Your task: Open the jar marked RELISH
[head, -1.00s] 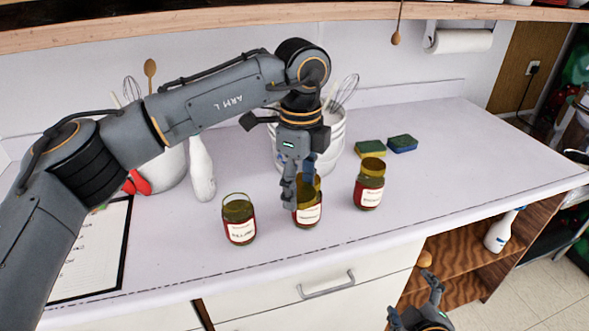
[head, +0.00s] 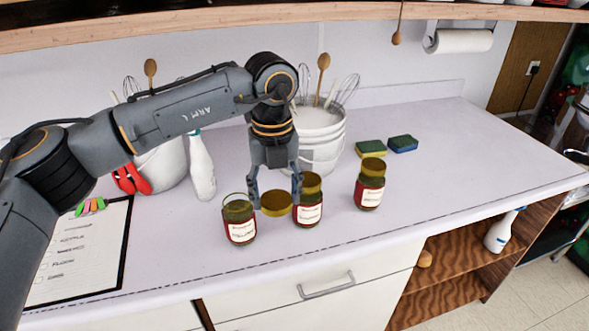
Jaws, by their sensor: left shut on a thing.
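Three jars with red and white labels stand on the counter; the print is too small to read surely. The left jar (head: 239,222) has no lid and shows its bare glass rim. The middle jar (head: 310,207) and the right jar (head: 369,187) wear gold lids. My left gripper (head: 276,198) is shut on a loose gold lid (head: 277,204), one finger on each side. My right gripper is out of view.
A white utensil bucket (head: 322,140) stands behind the jars. A white bottle (head: 202,168) and a clipboard (head: 83,262) are at the left. Two sponges (head: 371,147) (head: 403,143) lie behind the right jar. The counter's right side is clear.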

